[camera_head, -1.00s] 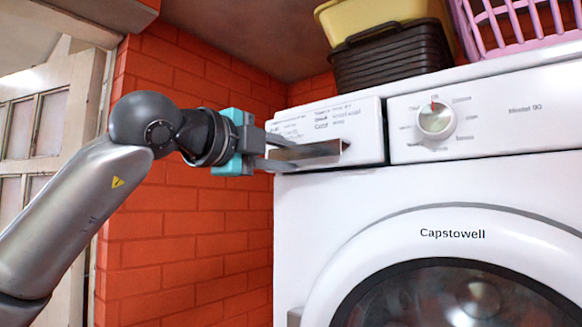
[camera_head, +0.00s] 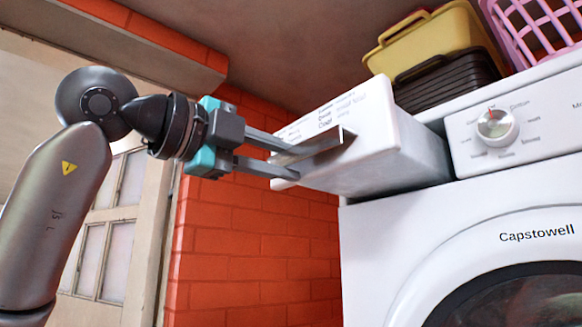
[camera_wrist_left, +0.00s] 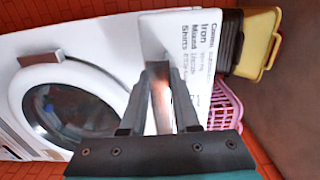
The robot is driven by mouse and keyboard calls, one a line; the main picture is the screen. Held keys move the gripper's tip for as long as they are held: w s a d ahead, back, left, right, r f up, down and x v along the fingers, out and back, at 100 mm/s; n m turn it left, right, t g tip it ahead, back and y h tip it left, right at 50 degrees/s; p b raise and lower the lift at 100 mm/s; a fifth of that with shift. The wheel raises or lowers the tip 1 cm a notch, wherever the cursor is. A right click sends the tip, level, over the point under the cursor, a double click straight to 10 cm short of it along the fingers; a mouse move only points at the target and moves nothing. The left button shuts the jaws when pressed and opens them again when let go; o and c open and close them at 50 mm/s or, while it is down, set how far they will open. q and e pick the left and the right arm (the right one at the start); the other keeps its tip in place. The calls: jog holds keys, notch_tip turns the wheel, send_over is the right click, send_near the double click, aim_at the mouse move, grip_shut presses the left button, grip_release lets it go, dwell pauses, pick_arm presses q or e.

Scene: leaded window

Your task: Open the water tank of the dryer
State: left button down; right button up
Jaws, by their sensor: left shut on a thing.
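The white dryer (camera_head: 385,225) stands at the right in the head view, with a round door and a dial. Its water tank (camera_head: 390,165) is a white drawer at the top left of the dryer. It sticks out well past the front, and its side wall shows. My left gripper (camera_head: 300,158) is shut on the metal handle (camera_head: 322,146) on the tank's front. In the left wrist view the fingers (camera_wrist_left: 160,100) close around the handle, with the tank's printed front (camera_wrist_left: 192,50) behind. My right gripper is not in view.
A dark basket (camera_head: 450,80) and a yellow basket (camera_head: 430,38) stand on top of the dryer, with a pink basket (camera_head: 535,28) to their right. A red brick wall (camera_head: 240,255) and a paned door (camera_head: 105,235) are at the left. The space before the brick wall is clear.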

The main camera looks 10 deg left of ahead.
pick_arm(q)
jog(key=shift+w+d+f, duration=0.1)
jog(key=shift+w+f, duration=0.05)
jog(key=shift+f, duration=0.25)
jog(key=c, duration=0.7)
grip_release()
jog(key=shift+r, duration=0.2)
jog(key=shift+s+a, duration=0.2)
jog(key=shift+s, duration=0.05)
jog(key=b+v, duration=0.1)
jog(key=v, duration=1.3)
jog(key=shift+s+a+r, duration=0.1)
jog(key=shift+s+a, duration=0.15)
jog(key=shift+s, duration=0.1)
jog(key=shift+w, duration=0.15)
